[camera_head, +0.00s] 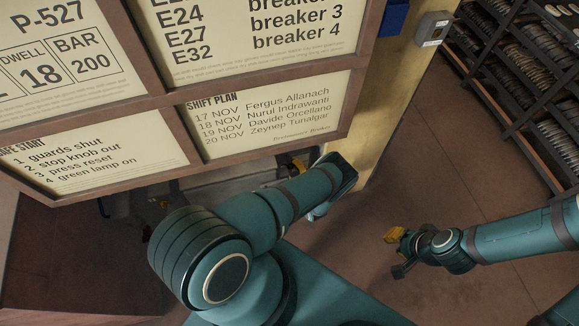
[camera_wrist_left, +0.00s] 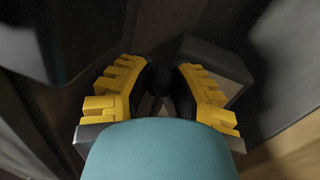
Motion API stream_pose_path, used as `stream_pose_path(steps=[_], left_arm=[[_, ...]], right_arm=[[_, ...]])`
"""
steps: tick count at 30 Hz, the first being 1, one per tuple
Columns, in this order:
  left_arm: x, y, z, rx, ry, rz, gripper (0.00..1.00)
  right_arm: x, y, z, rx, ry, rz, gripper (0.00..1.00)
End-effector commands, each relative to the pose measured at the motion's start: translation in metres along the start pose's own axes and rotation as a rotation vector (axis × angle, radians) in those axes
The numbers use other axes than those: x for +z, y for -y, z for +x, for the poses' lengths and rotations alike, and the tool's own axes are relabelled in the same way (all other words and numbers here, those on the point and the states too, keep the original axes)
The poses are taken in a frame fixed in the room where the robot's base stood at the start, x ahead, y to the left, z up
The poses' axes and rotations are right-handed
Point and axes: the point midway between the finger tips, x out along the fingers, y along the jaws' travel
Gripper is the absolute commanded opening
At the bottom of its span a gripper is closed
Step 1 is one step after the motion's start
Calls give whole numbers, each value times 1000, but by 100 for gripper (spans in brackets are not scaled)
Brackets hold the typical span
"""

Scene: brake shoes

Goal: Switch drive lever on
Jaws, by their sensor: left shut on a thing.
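My left gripper (camera_wrist_left: 160,85) shows in the left wrist view with its yellow ribbed fingers on either side of a dark round knob (camera_wrist_left: 159,76). It is shut on this knob, which looks like the end of the drive lever; the rest of the lever is hard to make out. In the head view only a small yellow part of the left gripper (camera_head: 297,168) shows below the notice board, mostly hidden by my own wrist. My right gripper (camera_head: 397,253) is at the right over the floor, away from the lever, and looks open and empty.
A framed notice board (camera_head: 270,82) fills the upper left, close above my left arm. A yellow post (camera_head: 385,120) with a grey switch box (camera_head: 432,28) stands right of it. Racks of brake shoes (camera_head: 535,75) stand at the upper right. Brown floor (camera_head: 440,160) is clear between.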

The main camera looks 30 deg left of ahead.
Motion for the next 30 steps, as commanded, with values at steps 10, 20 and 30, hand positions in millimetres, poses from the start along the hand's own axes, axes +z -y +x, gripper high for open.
stream_pose_path(steps=[10, 20, 30], left_arm=[[8, 18, -3, -8, 44, 217, 0], [11, 36, -6, -15, 87, 439, 0], [11, 46, -8, -21, 110, 552, 0]], right_arm=[[0, 0, 0, 0, 0, 0, 24], [0, 0, 0, 0, 0, 0, 24], [0, 0, 0, 0, 0, 0, 24]])
